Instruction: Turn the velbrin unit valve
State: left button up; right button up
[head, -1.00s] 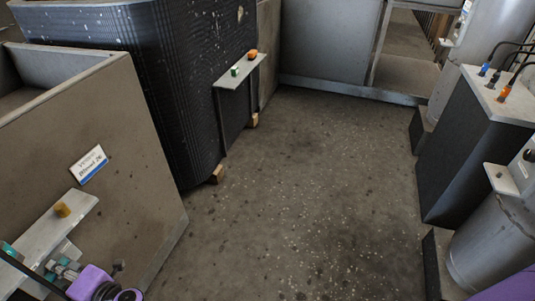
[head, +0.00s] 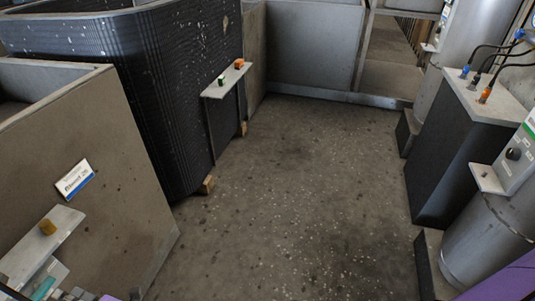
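I cannot tell which fitting is the velbrin unit valve, as no readable label names it. A brown-yellow knob (head: 47,228) stands on a grey ledge on the left wall, below a white and blue sign (head: 74,180) whose text is too blurred to read. An orange knob (head: 239,63) and a green one (head: 222,80) stand on a shelf by the black ribbed tank (head: 150,90). On the right, a control box (head: 520,160) carries a black knob (head: 513,154).
A dark cabinet (head: 455,160) with cables on its pale top stands at the right, beside grey cylinders (head: 488,240). Wooden blocks (head: 207,185) lie under the tank's edge. The concrete floor (head: 300,200) between the two sides is clear.

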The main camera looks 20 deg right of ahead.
pick_arm(q)
jog(key=v, duration=0.3)
jog(key=shift+s+d, duration=0.2)
dwell(0.3)
